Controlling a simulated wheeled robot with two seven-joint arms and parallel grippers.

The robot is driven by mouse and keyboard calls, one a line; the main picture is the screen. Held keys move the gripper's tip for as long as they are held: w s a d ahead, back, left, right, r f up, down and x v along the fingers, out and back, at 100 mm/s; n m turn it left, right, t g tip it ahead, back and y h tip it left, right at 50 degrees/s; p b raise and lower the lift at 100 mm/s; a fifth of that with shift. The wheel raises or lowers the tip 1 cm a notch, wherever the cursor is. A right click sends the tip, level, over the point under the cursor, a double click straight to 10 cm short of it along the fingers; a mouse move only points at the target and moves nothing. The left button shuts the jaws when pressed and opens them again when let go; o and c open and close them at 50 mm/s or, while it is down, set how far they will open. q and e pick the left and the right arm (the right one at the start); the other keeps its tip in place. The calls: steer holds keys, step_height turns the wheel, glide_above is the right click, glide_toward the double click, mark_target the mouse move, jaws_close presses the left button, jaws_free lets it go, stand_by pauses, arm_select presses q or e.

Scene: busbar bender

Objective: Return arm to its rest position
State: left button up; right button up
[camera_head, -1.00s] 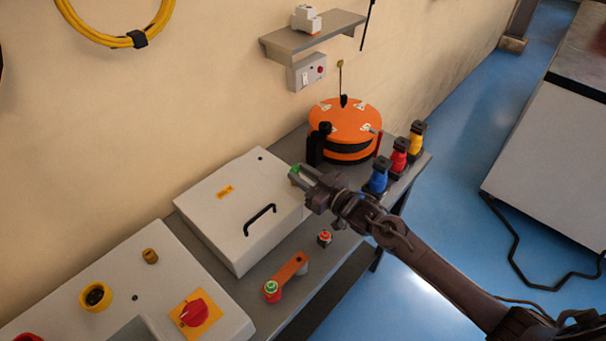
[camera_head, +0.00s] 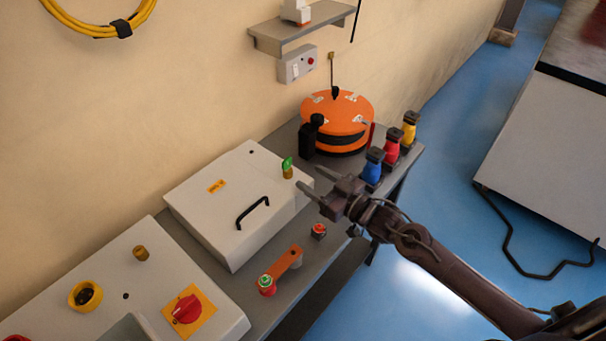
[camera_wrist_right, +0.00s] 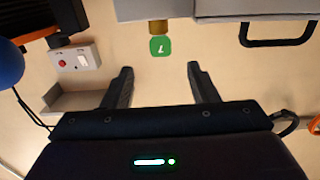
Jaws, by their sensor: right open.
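My right arm comes in from the lower right in the head view. Its gripper (camera_head: 310,181) is open and empty, just right of the white box (camera_head: 205,178) with a black handle. A small brass piece with a green tag (camera_head: 287,168) stands at the box's right rear corner, apart from my fingers. In the right wrist view, the open fingers (camera_wrist_right: 160,82) have empty space between them. The green tag (camera_wrist_right: 160,46) shows beyond them. My left gripper is not in view.
An orange reel (camera_head: 338,115) and blue (camera_head: 373,166), red (camera_head: 392,148) and yellow (camera_head: 409,129) connectors stand behind my gripper. An orange bar (camera_head: 287,262) and a red button (camera_head: 318,230) sit on the bench in front.

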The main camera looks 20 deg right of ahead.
steer(key=shift+s+d, duration=0.35)
steer(key=shift+s, duration=0.25)
